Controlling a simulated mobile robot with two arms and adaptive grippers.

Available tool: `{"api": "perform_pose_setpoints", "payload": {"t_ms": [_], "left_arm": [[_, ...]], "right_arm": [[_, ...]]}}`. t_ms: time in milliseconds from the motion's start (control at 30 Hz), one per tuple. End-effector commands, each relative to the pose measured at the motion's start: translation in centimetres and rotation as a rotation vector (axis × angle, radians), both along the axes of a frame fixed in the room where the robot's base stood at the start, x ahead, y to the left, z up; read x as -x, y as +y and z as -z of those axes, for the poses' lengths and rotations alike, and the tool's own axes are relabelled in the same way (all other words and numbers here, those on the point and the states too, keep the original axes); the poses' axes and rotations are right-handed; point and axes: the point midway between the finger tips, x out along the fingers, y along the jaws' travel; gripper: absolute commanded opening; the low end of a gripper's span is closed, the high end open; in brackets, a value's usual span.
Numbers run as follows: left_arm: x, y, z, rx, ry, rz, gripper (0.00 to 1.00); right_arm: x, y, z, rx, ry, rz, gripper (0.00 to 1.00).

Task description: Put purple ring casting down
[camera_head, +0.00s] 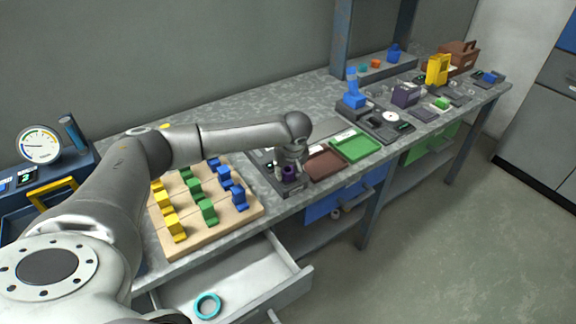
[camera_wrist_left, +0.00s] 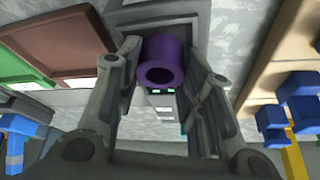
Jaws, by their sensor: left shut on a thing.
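The purple ring casting (camera_head: 290,174) is between the fingers of my left gripper (camera_head: 291,163), low over a dark grey device on the bench. In the left wrist view the casting (camera_wrist_left: 165,62) shows as a thick purple ring with a dark hole. The left gripper (camera_wrist_left: 168,85) is shut on it, one finger on each side. A grey device surface lies just beyond the ring; I cannot tell if they touch. My right gripper is not in view.
A brown tray (camera_head: 325,164) and a green tray (camera_head: 356,147) lie to the right. A wooden board (camera_head: 250,212) with yellow, green and blue blocks lies to the left. Below, an open drawer (camera_head: 240,285) holds a teal ring (camera_head: 208,305).

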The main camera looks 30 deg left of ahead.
Motion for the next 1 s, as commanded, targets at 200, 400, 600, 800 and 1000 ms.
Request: {"api": "perform_pose_setpoints", "payload": {"t_ms": [200, 400, 600, 800, 1000], "left_arm": [[0.0, 0.0, 0.1, 0.001, -0.002, 0.001, 0.11], [0.0, 0.0, 0.4, 0.001, -0.001, 0.0, 0.43], [0.0, 0.0, 0.4, 0.0, 0.0, -0.001, 0.57], [0.0, 0.0, 0.3, 0.0, 0.0, -0.001, 0.57], [0.2, -0.3, -1.0, 0.001, -0.004, 0.001, 0.57]], "right_arm": [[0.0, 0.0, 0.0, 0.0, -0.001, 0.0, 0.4], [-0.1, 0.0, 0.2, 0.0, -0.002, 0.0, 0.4], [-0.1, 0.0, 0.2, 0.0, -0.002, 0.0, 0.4], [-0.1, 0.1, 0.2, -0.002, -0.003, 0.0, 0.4], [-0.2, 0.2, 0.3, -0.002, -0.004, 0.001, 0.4]]}}
